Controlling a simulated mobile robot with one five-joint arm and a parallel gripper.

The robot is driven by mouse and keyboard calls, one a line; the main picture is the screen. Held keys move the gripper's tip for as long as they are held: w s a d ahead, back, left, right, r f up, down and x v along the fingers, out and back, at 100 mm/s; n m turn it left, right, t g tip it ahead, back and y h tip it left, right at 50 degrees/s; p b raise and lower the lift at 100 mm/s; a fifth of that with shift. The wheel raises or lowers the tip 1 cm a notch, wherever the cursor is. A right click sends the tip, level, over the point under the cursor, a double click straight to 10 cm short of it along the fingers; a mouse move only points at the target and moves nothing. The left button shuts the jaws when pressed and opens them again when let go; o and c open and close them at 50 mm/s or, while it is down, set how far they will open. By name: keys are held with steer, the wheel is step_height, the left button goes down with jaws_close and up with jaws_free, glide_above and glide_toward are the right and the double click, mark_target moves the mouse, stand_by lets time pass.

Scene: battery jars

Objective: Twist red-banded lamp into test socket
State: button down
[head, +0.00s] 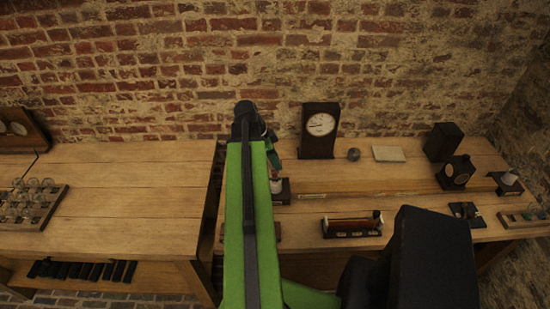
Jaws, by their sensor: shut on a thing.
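My gripper (274,165) is partly hidden behind my green arm and points down at the right bench. It is shut on a small lamp (276,185), of which a reddish patch and a pale part show just below the jaws. A dark block (284,196), which looks like the test socket, stands directly under the lamp. The lamp's lower end is at or just above this block; I cannot tell whether it is seated. The left side of the block is hidden by my arm.
A tray of glass bulbs (60,196) stands on the left bench. A clock (320,146), a red coil on a dark base (352,224), dark boxes (443,142) and a switch (467,212) stand on the right bench. A gap separates the benches.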

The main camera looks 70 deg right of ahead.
steer(key=shift+f, duration=0.1)
stand_by(0.3)
steer(key=shift+f+b, duration=0.35)
steer(key=shift+b, duration=0.1)
steer(key=shift+f+b, duration=0.75)
steer(key=shift+b, duration=0.05)
stand_by(0.4)
steer(key=m+y, duration=0.1)
steer(key=m, duration=0.2)
steer(key=shift+d, duration=0.2)
steer(key=shift+m+g+y, duration=0.3)
steer(key=shift+m+y, duration=0.1)
steer(key=shift+m, duration=0.6)
steer(key=shift+a+m+y, duration=0.25)
steer(key=shift+m+y, duration=0.05)
steer(key=shift+m, duration=0.5)
